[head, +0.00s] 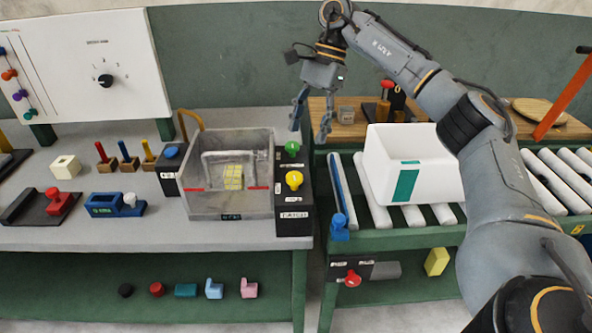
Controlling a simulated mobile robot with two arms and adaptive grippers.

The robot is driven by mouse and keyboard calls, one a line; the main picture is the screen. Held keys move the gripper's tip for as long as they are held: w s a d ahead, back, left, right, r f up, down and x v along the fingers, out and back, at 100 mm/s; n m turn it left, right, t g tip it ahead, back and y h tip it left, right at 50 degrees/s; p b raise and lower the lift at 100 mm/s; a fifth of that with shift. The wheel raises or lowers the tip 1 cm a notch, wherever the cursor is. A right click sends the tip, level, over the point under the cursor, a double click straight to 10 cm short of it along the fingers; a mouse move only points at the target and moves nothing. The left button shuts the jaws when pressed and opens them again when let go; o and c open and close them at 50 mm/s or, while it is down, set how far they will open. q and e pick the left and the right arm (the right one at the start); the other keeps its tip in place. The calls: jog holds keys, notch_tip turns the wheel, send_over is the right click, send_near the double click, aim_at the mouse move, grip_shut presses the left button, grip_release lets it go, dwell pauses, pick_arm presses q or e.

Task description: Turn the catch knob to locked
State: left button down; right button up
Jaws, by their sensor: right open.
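A black control block (293,228) stands at the right side of the clear box. It carries a yellow knob (294,180) and, behind it, a green knob (292,148). A white label on the block's front seems to read "CATCH", but it is small, and I cannot tell the knob's setting. My right gripper (310,122) points down with its fingers spread, open and empty. In the picture it is above and slightly right of the green knob, apart from both knobs. My left gripper is not in view.
The clear box (205,207) holds a yellow block (233,177). A white bin (420,150) sits on rollers at right. A red knob (352,278) is below. Several small objects stand on the left bench.

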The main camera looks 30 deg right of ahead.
aim_at(295, 176)
jog(key=p+x, duration=0.1)
jog(key=x, duration=0.9)
jog(key=shift+a+f, duration=0.1)
jog(key=shift+a, duration=0.05)
jog(key=c, duration=1.1)
jog(key=shift+c, duration=0.2)
